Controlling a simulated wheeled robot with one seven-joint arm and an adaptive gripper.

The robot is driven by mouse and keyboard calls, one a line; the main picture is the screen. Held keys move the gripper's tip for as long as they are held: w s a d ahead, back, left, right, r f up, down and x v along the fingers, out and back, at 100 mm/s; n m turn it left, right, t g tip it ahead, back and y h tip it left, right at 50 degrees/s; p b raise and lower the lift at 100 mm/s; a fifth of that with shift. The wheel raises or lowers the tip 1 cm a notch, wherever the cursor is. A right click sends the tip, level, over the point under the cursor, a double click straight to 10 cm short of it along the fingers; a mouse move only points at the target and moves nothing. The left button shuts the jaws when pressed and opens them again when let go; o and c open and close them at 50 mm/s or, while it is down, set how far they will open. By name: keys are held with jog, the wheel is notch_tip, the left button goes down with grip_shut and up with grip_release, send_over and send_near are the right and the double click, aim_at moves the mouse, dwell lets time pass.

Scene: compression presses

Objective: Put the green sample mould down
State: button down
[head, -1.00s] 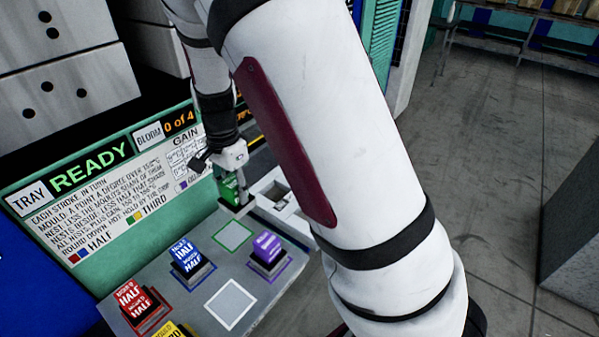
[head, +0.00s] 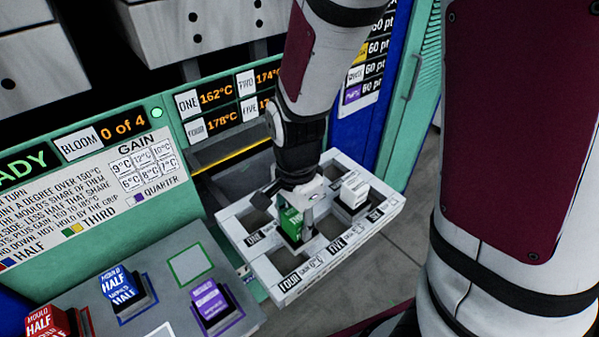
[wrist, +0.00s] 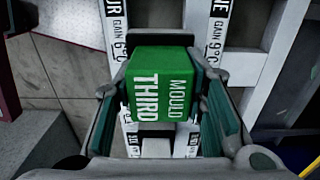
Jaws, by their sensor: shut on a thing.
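The green sample mould (head: 291,222), lettered MOULD THIRD, is in my gripper (head: 303,203), whose fingers are shut on its sides. In the wrist view the green mould (wrist: 160,92) fills the space between both fingers, over the tray bars (wrist: 228,45) with gain labels. The nest below it is mostly hidden.
A white block (head: 354,188) stands in the tray close to the right of my gripper. The grey shelf at left holds blue (head: 122,290), purple (head: 210,302) and red (head: 50,322) moulds and an empty green outline (head: 190,265). A press panel (head: 222,108) rises behind.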

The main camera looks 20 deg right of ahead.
jog(key=shift+w+d+f+b, duration=0.3)
jog(key=shift+w+d+f, duration=0.6)
jog(key=shift+w, duration=1.6)
jog(key=shift+w+d+f+b, duration=0.25)
jog(key=shift+w+d+f, duration=0.6)
jog(key=shift+w, duration=1.6)
jog(key=shift+w+d+f+b, duration=0.3)
jog(key=shift+w+d+f, duration=0.6)
jog(key=shift+w, duration=1.6)
jog(key=shift+d+r, duration=0.1)
jog(key=c, duration=1.4)
grip_release()
jog(key=shift+c, duration=0.2)
jog(key=o, duration=0.4)
jog(key=shift+o, duration=0.2)
